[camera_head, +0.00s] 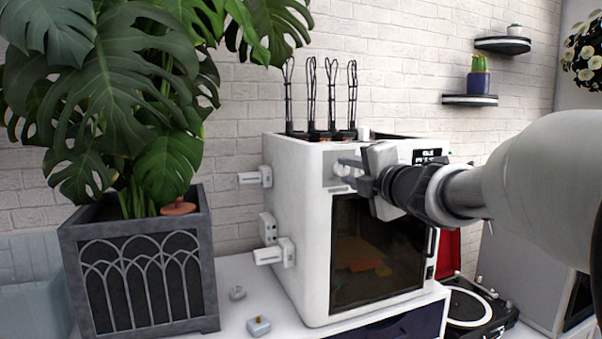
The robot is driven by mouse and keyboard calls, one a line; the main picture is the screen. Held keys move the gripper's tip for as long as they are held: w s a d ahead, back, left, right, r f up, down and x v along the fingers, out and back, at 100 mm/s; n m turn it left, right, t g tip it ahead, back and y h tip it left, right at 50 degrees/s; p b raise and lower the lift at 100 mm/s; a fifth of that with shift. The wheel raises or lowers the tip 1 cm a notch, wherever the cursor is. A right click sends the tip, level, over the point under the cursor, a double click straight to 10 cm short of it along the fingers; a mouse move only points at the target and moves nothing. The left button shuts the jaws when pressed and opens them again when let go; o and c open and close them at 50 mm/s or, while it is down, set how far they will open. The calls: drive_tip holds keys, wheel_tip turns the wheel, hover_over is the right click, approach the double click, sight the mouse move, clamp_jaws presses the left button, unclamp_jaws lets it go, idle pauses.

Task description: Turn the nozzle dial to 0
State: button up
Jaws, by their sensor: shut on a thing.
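A white box-shaped machine (300,225) with a dark glass front stands on a white surface. The nozzle dial (343,169) is a small light knob on a grey panel at the upper left of its front. My gripper (350,167) reaches in from the right and is shut on the dial. The fingers and gripper body cover most of the dial, so its pointer and marks cannot be read. A small dark display (428,155) with white text sits at the upper right of the front, partly behind my arm.
A large leafy plant in a grey planter (140,270) stands at the left. White brackets (274,251) stick out from the machine's left side. Small parts (258,327) lie in front. A turntable (470,305) sits at the right. Shelves (470,99) hang on the brick wall.

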drive_tip(key=shift+r, duration=0.15)
drive_tip(key=o, duration=1)
drive_tip(key=shift+o, duration=0.2)
drive_tip(key=shift+s, duration=0.1)
